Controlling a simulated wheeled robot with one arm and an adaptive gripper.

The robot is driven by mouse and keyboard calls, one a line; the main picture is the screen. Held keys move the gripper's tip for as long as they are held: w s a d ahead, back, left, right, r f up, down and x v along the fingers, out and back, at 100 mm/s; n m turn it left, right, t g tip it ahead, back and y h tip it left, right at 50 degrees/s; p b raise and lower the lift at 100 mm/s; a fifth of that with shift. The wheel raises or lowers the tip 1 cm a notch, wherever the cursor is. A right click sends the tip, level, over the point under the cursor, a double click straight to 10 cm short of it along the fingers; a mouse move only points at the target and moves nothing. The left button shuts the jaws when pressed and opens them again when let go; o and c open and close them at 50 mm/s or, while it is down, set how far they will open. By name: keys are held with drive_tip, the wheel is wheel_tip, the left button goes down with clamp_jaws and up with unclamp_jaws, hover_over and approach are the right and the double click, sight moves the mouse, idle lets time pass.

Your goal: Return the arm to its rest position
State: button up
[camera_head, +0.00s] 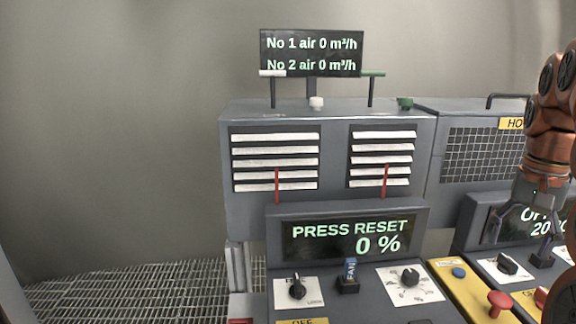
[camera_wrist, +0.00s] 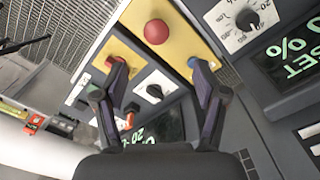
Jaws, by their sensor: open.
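My arm (camera_head: 552,120), copper-coloured, comes down at the right edge of the head view. My gripper (camera_head: 543,252) hangs at its lower end in front of the right-hand display, partly cut by the frame edge and dark links. In the wrist view my gripper (camera_wrist: 158,72) has its two dark fingers spread wide, with nothing between them. Beyond the fingertips lies the yellow panel (camera_wrist: 172,62) with a red mushroom button (camera_wrist: 156,31) and a blue button (camera_wrist: 192,62). I cannot tell exactly how far the fingers are from it.
A grey console carries a "PRESS RESET 0 %" display (camera_head: 352,235), a black rotary switch (camera_head: 297,287), a blue-tagged FAN switch (camera_head: 349,274) and a dial (camera_head: 409,278). A vented cabinet (camera_head: 330,205) stands behind. Grating floor (camera_head: 120,298) at left is clear.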

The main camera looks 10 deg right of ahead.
drive_tip(key=s+a+f+n, duration=0.1)
drive_tip(key=a+f+n, duration=0.1)
drive_tip(key=a, duration=0.4)
drive_tip(key=s+a+f+n, duration=0.1)
drive_tip(key=a+f, duration=0.3)
drive_tip(key=a, duration=0.1)
drive_tip(key=s+a+f+n, duration=0.2)
drive_tip(key=a+f, duration=0.1)
drive_tip(key=a, duration=0.3)
drive_tip(key=shift+a+n+g, duration=0.3)
drive_tip(key=shift+a+g, duration=0.05)
drive_tip(key=shift+g, duration=0.05)
drive_tip(key=s+a+f+n, duration=0.2)
drive_tip(key=s+a+f, duration=0.4)
drive_tip(key=shift+s+f+g, duration=0.15)
drive_tip(key=shift+s+g, duration=0.15)
drive_tip(key=shift+s, duration=0.1)
drive_tip(key=shift+n, duration=0.7)
drive_tip(key=s+a+f, duration=0.1)
drive_tip(key=s+f, duration=0.1)
drive_tip(key=s+a+f, duration=0.1)
drive_tip(key=s+f, duration=0.1)
drive_tip(key=s+a+f, duration=0.1)
drive_tip(key=s+f, duration=0.1)
drive_tip(key=s, duration=0.1)
drive_tip(key=shift+a, duration=0.1)
